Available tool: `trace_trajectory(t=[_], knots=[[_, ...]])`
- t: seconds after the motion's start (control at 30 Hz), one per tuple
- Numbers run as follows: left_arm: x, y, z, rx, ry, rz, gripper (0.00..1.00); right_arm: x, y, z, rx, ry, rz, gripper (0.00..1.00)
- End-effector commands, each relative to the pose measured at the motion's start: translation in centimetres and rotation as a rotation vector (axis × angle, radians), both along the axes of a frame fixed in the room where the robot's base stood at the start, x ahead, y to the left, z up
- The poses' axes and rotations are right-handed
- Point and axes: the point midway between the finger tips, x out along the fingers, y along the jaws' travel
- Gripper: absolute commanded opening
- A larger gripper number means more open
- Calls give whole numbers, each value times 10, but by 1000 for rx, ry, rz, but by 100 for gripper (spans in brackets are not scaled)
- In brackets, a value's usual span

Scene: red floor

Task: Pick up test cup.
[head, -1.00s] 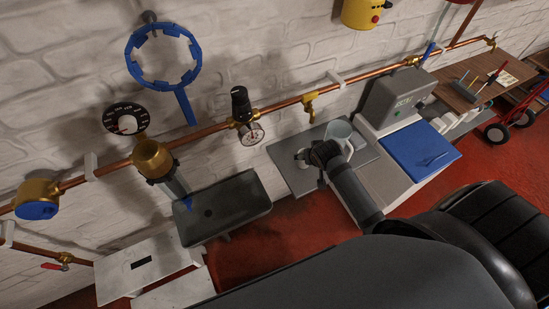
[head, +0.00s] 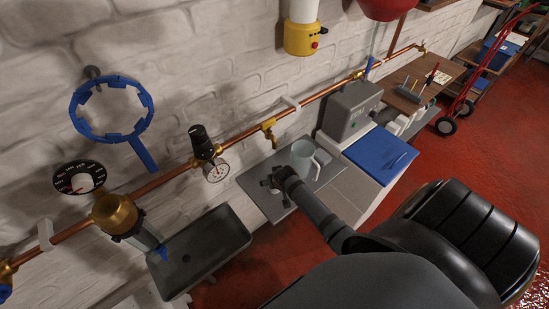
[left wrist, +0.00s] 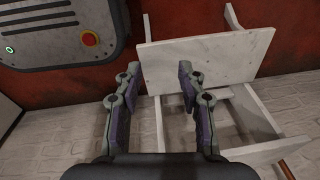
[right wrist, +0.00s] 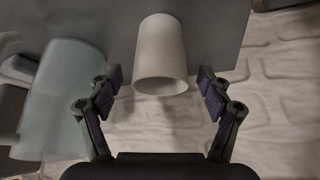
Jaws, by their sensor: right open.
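A plain white cup (right wrist: 160,57) shows in the right wrist view with its rim toward the camera. My right gripper (right wrist: 159,76) is open, one finger on each side of the cup, with visible gaps. In the head view my right gripper (head: 272,184) is over the grey board, and the white cup is hard to make out there. A pale see-through mug with a handle (head: 303,160) stands beside it; it also shows in the right wrist view (right wrist: 65,95). My left gripper (left wrist: 157,76) is open and empty in the left wrist view, and outside the head view.
The grey board (head: 253,182) lies between a dark sink (head: 200,255) and a grey machine (head: 350,112). A blue pad (head: 378,153) is right of it. A copper pipe (head: 240,127) with valves runs along the brick wall. A white stand (left wrist: 205,55) is before my left gripper.

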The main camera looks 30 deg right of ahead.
Motion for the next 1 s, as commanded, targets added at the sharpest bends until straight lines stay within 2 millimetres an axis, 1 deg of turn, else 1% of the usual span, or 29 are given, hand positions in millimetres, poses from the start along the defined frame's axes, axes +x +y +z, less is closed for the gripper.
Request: trace_trajectory(t=[0.1,0.27,0.3,0.7,0.73,0.77,0.8,1.0], knots=[[0,0,-1,0,0,0,40,3,-1,-6,0,1,0,79],[0,0,-1,0,0,0,40,3,-1,-7,-1,0,1,79],[0,0,-1,0,0,0,40,3,-1,-7,-1,0,1,78],[-1,0,-1,0,2,0,40,3,-1,-6,0,1,1,24],[-1,0,-1,0,2,0,40,3,-1,-6,0,1,1,20],[-1,0,-1,0,2,0,40,3,-1,-6,-1,0,1,18],[-1,0,-1,-1,2,0,40,3,-1,-6,-1,0,1,13],[-2,-1,-1,-1,2,0,40,3,-1,-6,-1,0,1,13]])
